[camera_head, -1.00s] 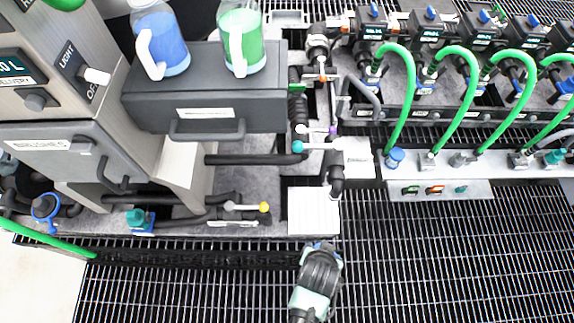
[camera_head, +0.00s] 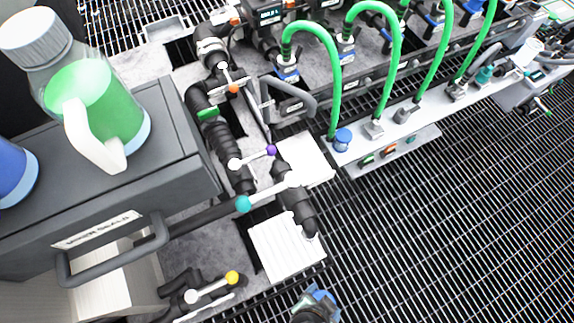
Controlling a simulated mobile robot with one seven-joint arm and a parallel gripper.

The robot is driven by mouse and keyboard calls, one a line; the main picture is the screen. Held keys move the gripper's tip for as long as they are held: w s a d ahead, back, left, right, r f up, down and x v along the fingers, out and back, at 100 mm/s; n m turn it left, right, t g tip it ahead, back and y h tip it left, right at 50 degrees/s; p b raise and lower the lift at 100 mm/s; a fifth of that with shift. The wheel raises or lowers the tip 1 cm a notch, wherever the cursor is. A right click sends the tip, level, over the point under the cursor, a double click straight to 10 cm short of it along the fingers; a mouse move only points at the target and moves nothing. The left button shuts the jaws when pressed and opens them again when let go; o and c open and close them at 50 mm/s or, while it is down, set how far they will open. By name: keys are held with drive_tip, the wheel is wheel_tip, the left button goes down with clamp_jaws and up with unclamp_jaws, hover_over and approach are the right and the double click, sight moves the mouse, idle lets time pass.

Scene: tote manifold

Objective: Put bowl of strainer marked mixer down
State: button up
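My gripper (camera_head: 318,298) is at the bottom edge, just below the white ribbed pad (camera_head: 285,248), and is mostly cut off. A small blue patch shows at its tip. I cannot tell whether its fingers are open or shut, or whether it holds anything. A black pipe fitting (camera_head: 294,197) hangs over the pad, its lower end near the pad's right side. I cannot make out a strainer marked mixer, or tell any part for its bowl.
A dark drawer box (camera_head: 100,215) with a handle stands at left, bearing a green-filled jug (camera_head: 110,115). A teal-knobbed lever (camera_head: 243,204) and a yellow-knobbed lever (camera_head: 232,278) stick out near the pad. Green hoses (camera_head: 335,75) arch at the upper right. Open grating (camera_head: 440,220) lies at right.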

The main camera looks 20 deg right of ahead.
drive_tip(key=s+m+g+b, duration=0.1)
drive_tip(key=s+m, duration=0.2)
drive_tip(key=s, duration=0.1)
drive_tip(key=p, duration=0.1)
hover_over(297, 250)
drive_tip(key=shift+s+f, duration=0.1)
drive_tip(key=shift+s, duration=0.25)
drive_tip(key=shift+w+f, duration=0.2)
drive_tip(key=shift+f, duration=0.7)
drive_tip(key=shift+w+f, duration=0.2)
drive_tip(key=shift+f, duration=0.65)
drive_tip(key=o, duration=1.4)
drive_tip(key=shift+f, duration=0.1)
